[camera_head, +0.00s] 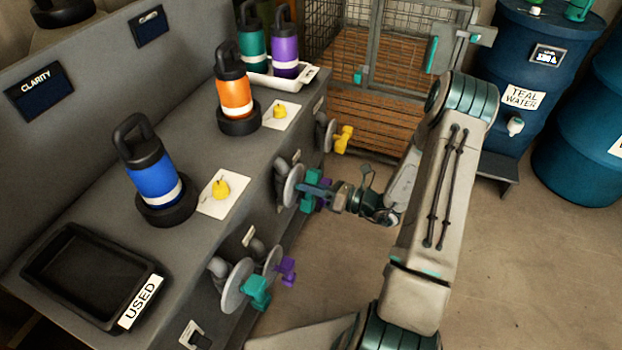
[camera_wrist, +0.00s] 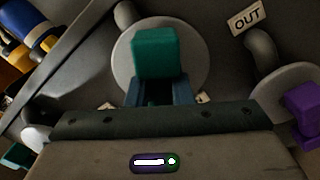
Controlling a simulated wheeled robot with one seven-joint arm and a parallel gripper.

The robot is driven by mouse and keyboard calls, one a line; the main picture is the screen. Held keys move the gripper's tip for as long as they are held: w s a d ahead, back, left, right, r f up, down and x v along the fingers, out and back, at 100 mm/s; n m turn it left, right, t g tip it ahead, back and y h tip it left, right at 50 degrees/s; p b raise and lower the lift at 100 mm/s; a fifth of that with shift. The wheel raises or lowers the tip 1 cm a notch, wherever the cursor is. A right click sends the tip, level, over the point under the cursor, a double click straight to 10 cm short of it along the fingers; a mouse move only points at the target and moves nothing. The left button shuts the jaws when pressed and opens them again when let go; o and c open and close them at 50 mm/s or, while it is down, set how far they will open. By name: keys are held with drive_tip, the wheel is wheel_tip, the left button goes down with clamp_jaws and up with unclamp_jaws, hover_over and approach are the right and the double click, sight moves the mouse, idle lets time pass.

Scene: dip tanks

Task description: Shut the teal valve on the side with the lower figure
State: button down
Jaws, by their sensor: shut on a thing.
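One teal valve handle (camera_head: 309,204) is on the bench front below the orange bottle, on a round pale disc (camera_head: 292,186). My gripper (camera_head: 318,190) is shut on this teal handle. In the wrist view the teal block (camera_wrist: 155,52) stands between my fingers (camera_wrist: 157,92), in front of its disc (camera_wrist: 118,52). A second teal valve handle (camera_head: 256,291) is nearer, at lower left, with nothing touching it. A dark CLARITY panel (camera_head: 40,92) is on the back wall; I can read no figure on it. A smaller dark panel (camera_head: 150,25) is too small to read.
Purple valve handles (camera_head: 286,270) (camera_wrist: 301,108) sit close beside the teal ones. A yellow handle (camera_head: 343,139) is further back. Blue (camera_head: 150,180) and orange (camera_head: 234,95) bottles stand on the bench. A TEAL WATER drum (camera_head: 500,70) stands at right; floor between is clear.

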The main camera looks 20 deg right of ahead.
drive_tip(key=m+p, duration=0.4)
drive_tip(key=m, duration=0.1)
drive_tip(key=shift+w+d+m, duration=0.1)
drive_tip(key=shift+m, duration=0.2)
drive_tip(key=m+p, duration=0.1)
drive_tip(key=m, duration=0.2)
drive_tip(key=f+m+p, duration=0.1)
drive_tip(key=m+p, duration=0.1)
drive_tip(key=shift+m, duration=0.4)
drive_tip(key=c, duration=1.3)
unclamp_jaws()
drive_tip(key=shift+w, duration=0.1)
drive_tip(key=shift+d, duration=0.1)
drive_tip(key=v, duration=1.3)
drive_tip(key=shift+s+d+b, duration=0.3)
drive_tip(key=shift+b, duration=0.05)
